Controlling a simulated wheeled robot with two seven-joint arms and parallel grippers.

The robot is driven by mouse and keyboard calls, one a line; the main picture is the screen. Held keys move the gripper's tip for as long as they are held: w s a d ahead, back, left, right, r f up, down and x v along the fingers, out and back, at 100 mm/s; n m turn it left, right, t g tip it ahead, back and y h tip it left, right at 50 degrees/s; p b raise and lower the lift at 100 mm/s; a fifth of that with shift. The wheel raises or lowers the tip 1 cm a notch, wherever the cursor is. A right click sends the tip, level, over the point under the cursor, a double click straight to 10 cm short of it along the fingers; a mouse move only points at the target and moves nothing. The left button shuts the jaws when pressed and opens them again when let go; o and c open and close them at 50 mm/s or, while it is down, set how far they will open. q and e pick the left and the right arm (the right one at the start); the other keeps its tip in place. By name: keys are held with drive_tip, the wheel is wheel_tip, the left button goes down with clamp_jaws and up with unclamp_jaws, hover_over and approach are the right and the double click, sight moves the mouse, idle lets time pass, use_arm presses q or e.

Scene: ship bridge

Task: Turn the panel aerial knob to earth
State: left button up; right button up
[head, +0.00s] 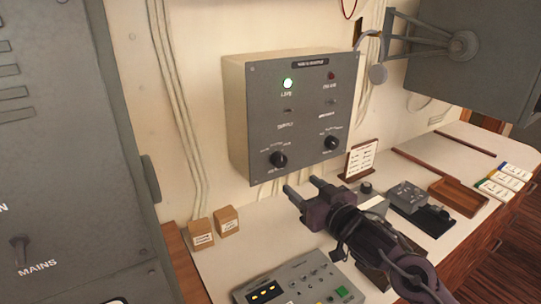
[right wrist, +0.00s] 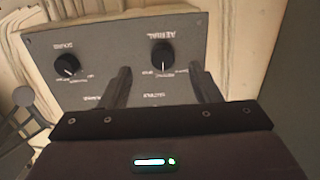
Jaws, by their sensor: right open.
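The grey panel (head: 300,108) is on a cream box on the wall, with a lit green lamp and two black knobs on its lower part. The aerial knob (head: 278,159) is the lower left one; in the right wrist view, which shows the panel upside down, the aerial knob (right wrist: 162,57) has its label beside it. A small pale mark shows on the knob; its exact setting is too small to read. My right gripper (head: 303,186) is open and empty, below and in front of the panel. In the right wrist view the knob appears between its fingers (right wrist: 160,72), seemingly apart from them.
The other knob (head: 331,142) is to the right on the panel. Below are a small card stand (head: 361,160), two little brown boxes (head: 227,221), a keypad console (head: 300,283) and a wooden tray (head: 458,196). A grey cabinet (head: 70,150) stands left.

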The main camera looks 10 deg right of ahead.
sight(282, 163)
drive_tip(key=w, duration=0.1)
drive_tip(key=w+a+r+p, duration=0.1)
drive_tip(key=w, duration=0.1)
drive_tip(key=w+r, duration=0.1)
drive_tip(key=shift+w+a, duration=0.3)
drive_tip(key=shift+a, duration=0.1)
drive_tip(key=x, duration=0.2)
drive_tip(key=shift+w+a+f+p, duration=0.15)
drive_tip(key=shift+w+a+p, duration=0.1)
drive_tip(key=shift+p, duration=0.15)
drive_tip(key=shift+w, duration=0.35)
drive_tip(key=shift+w+a, duration=0.1)
drive_tip(key=shift+c, duration=0.4)
drive_tip(key=shift+f, duration=0.1)
drive_tip(key=c, duration=0.9)
use_arm(q)
drive_tip(key=shift+s+a+r, duration=0.1)
drive_tip(key=shift+s+r, duration=0.05)
drive_tip(key=shift+r, duration=0.75)
